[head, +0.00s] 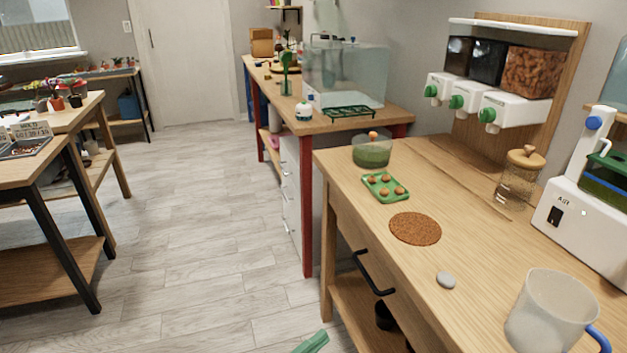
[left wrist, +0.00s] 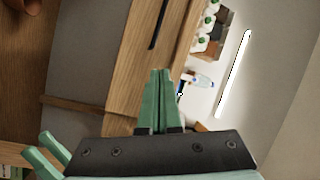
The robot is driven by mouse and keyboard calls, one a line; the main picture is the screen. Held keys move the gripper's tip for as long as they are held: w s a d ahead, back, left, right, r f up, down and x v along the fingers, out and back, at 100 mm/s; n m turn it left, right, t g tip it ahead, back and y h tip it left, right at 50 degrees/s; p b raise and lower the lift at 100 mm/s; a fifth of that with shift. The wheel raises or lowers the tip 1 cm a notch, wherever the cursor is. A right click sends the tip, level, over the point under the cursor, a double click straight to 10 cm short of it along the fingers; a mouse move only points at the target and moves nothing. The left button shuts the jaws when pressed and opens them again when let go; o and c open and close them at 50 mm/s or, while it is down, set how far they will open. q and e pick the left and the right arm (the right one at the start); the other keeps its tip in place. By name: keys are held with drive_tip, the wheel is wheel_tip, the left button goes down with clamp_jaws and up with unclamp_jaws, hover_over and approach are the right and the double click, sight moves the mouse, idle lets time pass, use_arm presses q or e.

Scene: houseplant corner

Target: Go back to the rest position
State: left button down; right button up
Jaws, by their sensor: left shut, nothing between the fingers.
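My left gripper (head: 311,343) shows only as a green fingertip at the bottom edge of the head view, over the floor in front of the wooden counter. In the left wrist view its two green fingers (left wrist: 160,73) lie together, shut and empty. Two green fingers of my right gripper (left wrist: 45,153) show at the lower left of the left wrist view, spread apart with nothing seen between them. The right gripper is not seen in the head view.
The counter (head: 480,235) holds a cork mat (head: 415,229), a green tray (head: 370,182), a grey stone (head: 446,280) and a jug (head: 545,312). A black drawer handle (head: 372,275) sticks out at its front. The floor (head: 190,240) to the left is clear.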

use_arm(q)
drive_tip(key=s+a+f+n+g+y, duration=0.4)
drive_tip(key=s+a+f+n+y, duration=0.9)
drive_tip(key=n, duration=0.7)
drive_tip(key=s+a+r+t+h+p, duration=0.1)
drive_tip(key=s+a+r+p, duration=0.2)
drive_tip(key=r+p, duration=0.7)
drive_tip(key=a+p, duration=0.1)
drive_tip(key=p, duration=0.4)
drive_tip(key=shift+a+n, duration=0.15)
drive_tip(key=shift+n, duration=0.15)
use_arm(e)
drive_tip(key=s+d+r+h, duration=0.1)
drive_tip(key=d+r, duration=0.2)
drive_tip(key=r, duration=0.8)
drive_tip(key=shift+s+d+r+m, duration=0.2)
drive_tip(key=shift+s+m, duration=0.1)
drive_tip(key=shift+s, duration=0.1)
use_arm(q)
drive_tip(key=shift+s, duration=0.1)
use_arm(e)
drive_tip(key=shift+f, duration=0.1)
